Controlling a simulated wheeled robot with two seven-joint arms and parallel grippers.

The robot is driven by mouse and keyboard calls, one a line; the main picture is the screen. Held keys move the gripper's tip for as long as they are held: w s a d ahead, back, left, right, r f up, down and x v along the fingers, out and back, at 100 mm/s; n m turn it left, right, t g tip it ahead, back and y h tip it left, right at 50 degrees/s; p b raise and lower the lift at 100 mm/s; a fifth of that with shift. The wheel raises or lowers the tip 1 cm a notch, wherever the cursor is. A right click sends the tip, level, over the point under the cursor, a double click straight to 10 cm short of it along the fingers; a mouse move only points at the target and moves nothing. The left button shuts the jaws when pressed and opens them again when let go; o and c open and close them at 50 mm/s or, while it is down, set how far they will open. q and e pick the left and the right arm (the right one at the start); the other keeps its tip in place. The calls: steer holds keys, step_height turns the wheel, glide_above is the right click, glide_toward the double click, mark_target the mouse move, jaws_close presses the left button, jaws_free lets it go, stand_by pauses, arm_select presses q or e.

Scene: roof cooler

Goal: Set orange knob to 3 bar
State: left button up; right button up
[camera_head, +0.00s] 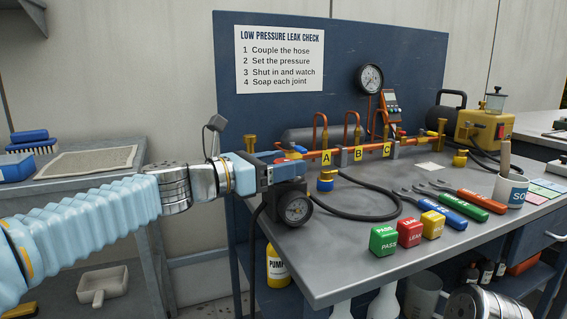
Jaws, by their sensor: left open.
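My left gripper (299,166) reaches in from the left over the bench's left end, its jaws open, just above a dark round gauge (297,209). A small orange part (281,160) shows at the gripper's far side; it may be the orange knob, but the gripper covers most of it. I cannot tell whether the fingers touch it. The gauge faces me, but its reading is too small to make out. A second gauge (370,78) stands higher on the back panel.
The orange pipe with labels A, B and C (358,154) runs along the back of the bench (350,270). A black hose (365,217) loops on the top.

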arm_select(q)
steer(key=shift+w+d, duration=0.15)
steer(key=shift+d, duration=0.1)
steer(key=c, duration=0.9)
steer(key=shift+r+m+g+h+p, duration=0.15)
steer(key=shift+m+g+h+p, duration=0.2)
steer(key=shift+p, duration=0.4)
steer(key=m+g+h+p, duration=0.1)
steer(key=m+g+p, duration=0.1)
steer(key=g+p, duration=0.2)
steer(key=m+g+h+p, duration=0.1)
steer(key=m+g+p, duration=0.1)
steer(key=p, duration=0.3)
steer(key=shift+r+m+g, duration=0.15)
steer(key=shift+m+g, duration=0.2)
steer(key=shift+g, duration=0.5)
steer(key=shift+f+m+g+p, duration=0.25)
steer(key=shift+m+g+p, duration=0.3)
steer(key=shift+p, duration=0.45)
arm_select(e)
step_height(320, 180, up, 12)
steer(key=a, duration=0.2)
steer(key=shift+s+a+r, duration=0.15)
steer(key=shift+s+r, duration=0.05)
steer(key=shift+s, duration=0.25)
arm_select(q)
steer(key=o, duration=0.9)
